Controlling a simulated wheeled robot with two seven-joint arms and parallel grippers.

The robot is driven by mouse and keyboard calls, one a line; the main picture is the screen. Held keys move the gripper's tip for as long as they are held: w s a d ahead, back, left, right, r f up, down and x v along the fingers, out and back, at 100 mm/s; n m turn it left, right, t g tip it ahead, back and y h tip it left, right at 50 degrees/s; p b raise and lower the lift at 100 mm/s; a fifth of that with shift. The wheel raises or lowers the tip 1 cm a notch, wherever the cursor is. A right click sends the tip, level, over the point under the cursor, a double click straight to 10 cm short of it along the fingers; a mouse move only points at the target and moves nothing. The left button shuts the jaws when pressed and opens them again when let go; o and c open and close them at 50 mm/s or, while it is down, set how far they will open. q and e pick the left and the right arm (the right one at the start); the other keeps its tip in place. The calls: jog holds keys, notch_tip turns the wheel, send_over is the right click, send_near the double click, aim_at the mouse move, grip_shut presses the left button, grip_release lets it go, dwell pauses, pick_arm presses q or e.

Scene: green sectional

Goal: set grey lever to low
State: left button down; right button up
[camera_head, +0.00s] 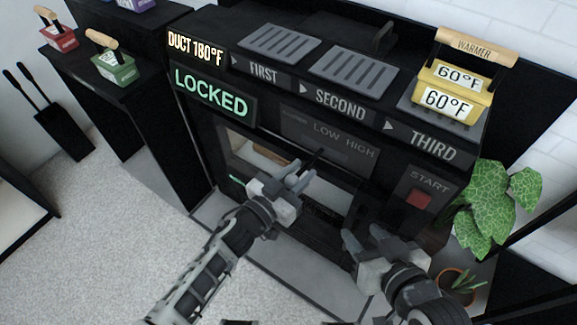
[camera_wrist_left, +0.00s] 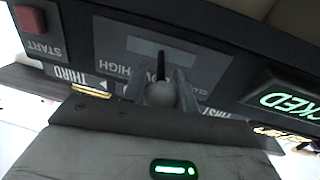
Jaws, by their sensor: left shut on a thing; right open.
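The lever (camera_head: 315,158) is a thin dark stick on the black machine's front panel, below the LOW and HIGH labels (camera_head: 342,141). In the head view it stands nearer LOW than HIGH. My left gripper (camera_head: 297,179) is at the lever, its fingers on either side of its lower part. In the left wrist view the lever's dark tip (camera_wrist_left: 161,63) sticks out between the fingers (camera_wrist_left: 158,86), and the labels look upside down. The exact lever setting is hard to read. My right gripper (camera_head: 372,243) is open and empty, in front of the machine's lower right.
A green LOCKED sign (camera_head: 212,92) is at the panel's left. The red START button (camera_head: 419,198) is to the right. A yellow WARMER block (camera_head: 452,90) sits at the THIRD slot. A plant (camera_head: 490,205) stands at the right. Carpet (camera_head: 110,240) is clear at lower left.

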pick_arm(q)
jog(key=shift+s+d, duration=0.35)
jog(key=shift+d, duration=0.05)
jog(key=c, duration=1.1)
grip_release()
jog(key=shift+c, duration=0.2)
pick_arm(e)
jog(key=shift+d, duration=0.1)
